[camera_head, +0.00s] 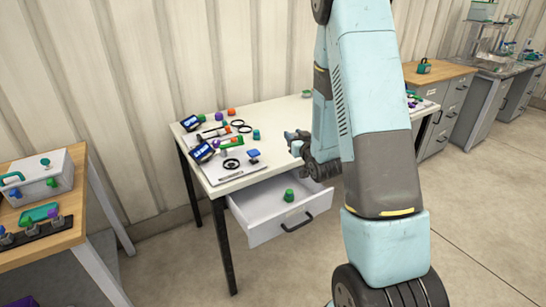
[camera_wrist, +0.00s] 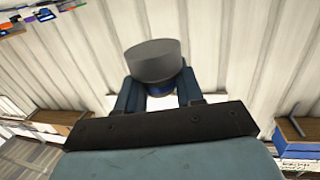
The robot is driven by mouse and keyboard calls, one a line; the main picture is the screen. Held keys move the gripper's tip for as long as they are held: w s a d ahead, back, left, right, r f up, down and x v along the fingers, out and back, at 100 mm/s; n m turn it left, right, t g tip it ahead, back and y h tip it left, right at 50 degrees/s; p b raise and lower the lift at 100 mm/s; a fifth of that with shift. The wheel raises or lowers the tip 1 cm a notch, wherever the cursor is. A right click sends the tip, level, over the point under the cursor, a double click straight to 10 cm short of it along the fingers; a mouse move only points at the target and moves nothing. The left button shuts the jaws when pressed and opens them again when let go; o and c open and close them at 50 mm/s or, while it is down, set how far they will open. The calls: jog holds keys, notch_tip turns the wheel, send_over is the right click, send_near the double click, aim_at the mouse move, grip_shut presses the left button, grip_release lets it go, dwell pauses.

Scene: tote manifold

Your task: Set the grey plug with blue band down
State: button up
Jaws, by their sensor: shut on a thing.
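The grey plug with blue band (camera_wrist: 153,62) is between the two fingers of my gripper (camera_wrist: 158,93) in the wrist view. Its wide grey end points away from the palm and the blue band shows close to the fingers. My gripper is shut on it. In the head view my gripper (camera_head: 290,140) is held out sideways near the right part of the white table, above table height. The plug is too small to make out clearly there.
The white table (camera_head: 215,180) holds gauges, rings and coloured caps on its left half. Its drawer (camera_head: 262,228) stands open with a green plug (camera_head: 289,195) inside. A wooden bench (camera_head: 78,225) with a grey tote (camera_head: 38,185) stands at left. Cabinets (camera_head: 445,110) stand behind at right.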

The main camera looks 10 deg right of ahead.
send_over(274, 157)
jog(key=s+d, duration=0.1)
jog(key=s, duration=0.3)
notch_tip(274, 157, down, 4)
jog(key=f, duration=0.2)
jog(key=w, duration=0.1)
jog(key=w+f, duration=0.1)
jog(key=shift+w+a+f, duration=0.2)
jog(key=shift+a+f, duration=0.05)
jog(key=shift+f, duration=0.1)
jog(key=shift+w+a+f, duration=0.15)
jog(key=shift+w+f, duration=0.3)
jog(key=shift+f, duration=0.1)
jog(key=f, duration=0.1)
jog(key=w+f, duration=0.1)
jog(key=f, duration=0.1)
jog(key=shift+a+f, duration=0.15)
jog(key=shift+f, duration=0.25)
jog(key=shift+f, duration=0.2)
jog(key=o, duration=1)
jog(key=shift+o, duration=0.2)
